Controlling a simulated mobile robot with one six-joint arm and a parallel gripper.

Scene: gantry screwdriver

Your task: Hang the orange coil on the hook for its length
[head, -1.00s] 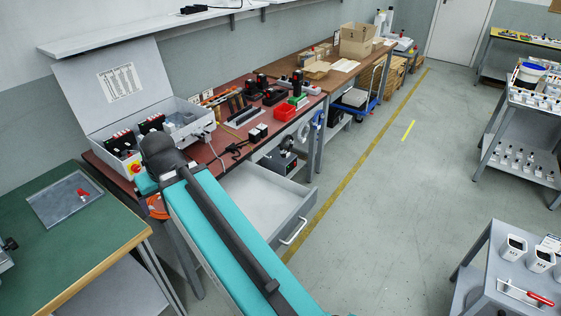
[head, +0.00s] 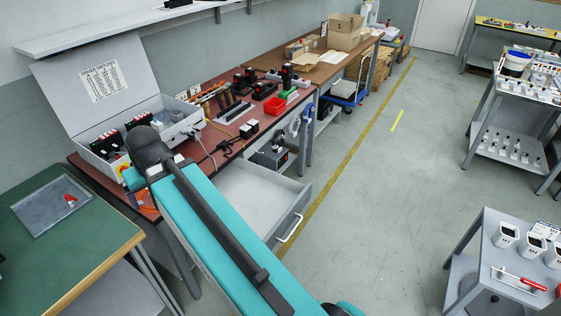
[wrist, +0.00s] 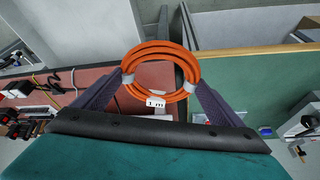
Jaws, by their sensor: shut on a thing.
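The orange coil (wrist: 158,48) is a ring of several turns with grey bands at its sides and a white tag reading "1 m". My gripper (wrist: 160,80) is shut on it, with one dark finger at each side. In the head view the coil (head: 148,209) shows only partly beside the end of my arm, over the left end of the red-topped bench (head: 205,165). No hook is clearly visible.
A green table (head: 75,255) with a tray (head: 38,212) stands left of the bench. An open drawer (head: 262,200) juts into the aisle. A grey cart (head: 485,265) is at the lower right. The floor (head: 400,165) between is clear.

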